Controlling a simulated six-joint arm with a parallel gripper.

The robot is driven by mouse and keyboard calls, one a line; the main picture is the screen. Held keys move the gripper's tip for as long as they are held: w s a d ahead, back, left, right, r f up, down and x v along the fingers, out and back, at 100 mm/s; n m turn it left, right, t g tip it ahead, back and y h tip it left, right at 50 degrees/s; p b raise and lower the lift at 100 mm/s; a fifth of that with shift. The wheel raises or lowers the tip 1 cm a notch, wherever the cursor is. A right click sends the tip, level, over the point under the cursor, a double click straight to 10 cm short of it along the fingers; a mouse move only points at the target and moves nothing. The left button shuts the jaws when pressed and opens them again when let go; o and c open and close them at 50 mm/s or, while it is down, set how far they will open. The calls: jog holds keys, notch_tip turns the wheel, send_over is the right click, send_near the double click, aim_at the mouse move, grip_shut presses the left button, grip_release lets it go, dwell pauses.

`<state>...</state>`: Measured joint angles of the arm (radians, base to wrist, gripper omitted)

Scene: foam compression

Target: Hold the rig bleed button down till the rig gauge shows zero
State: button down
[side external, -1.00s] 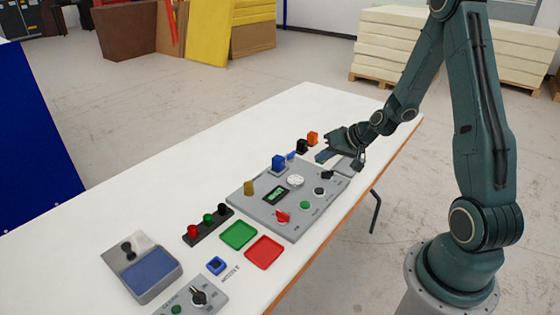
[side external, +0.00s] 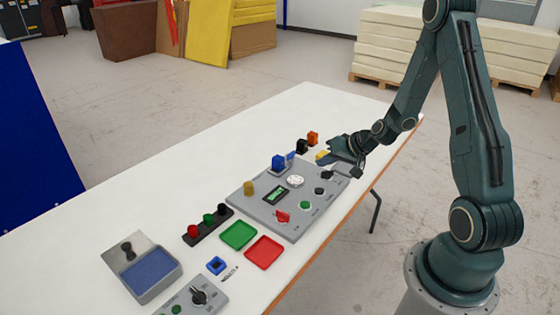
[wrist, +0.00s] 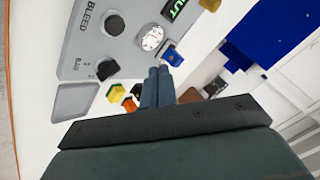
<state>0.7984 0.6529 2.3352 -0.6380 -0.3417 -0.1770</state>
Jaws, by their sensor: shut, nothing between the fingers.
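The rig panel (side external: 258,212) is a grey plate on the white table. The bleed button is a dark round button (wrist: 115,25) beside the word BLEED in the wrist view; in the side view it appears as the dark button (side external: 319,190). The rig gauge is a white round dial (side external: 296,181), also in the wrist view (wrist: 151,38); its reading is too small to tell. My gripper (side external: 333,153) is shut and empty, above the panel's far right end and apart from the button. Its fingers (wrist: 158,85) show together in the wrist view.
A black knob (wrist: 108,68) is close to the bleed button. A blue block (side external: 278,162), a yellow block (side external: 321,155) and an orange block (side external: 312,138) stand near the panel's far side. Green (side external: 238,235) and red (side external: 264,252) trays lie in front.

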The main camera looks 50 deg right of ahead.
aim_at(323, 192)
jog(key=shift+f, duration=3.8)
jog(key=shift+f, duration=0.9)
dwell(1.0)
jog(key=shift+r, duration=0.1)
dwell(0.6)
jog(key=shift+r, duration=0.8)
jog(key=shift+r, duration=0.1)
jog(key=shift+r, duration=2.4)
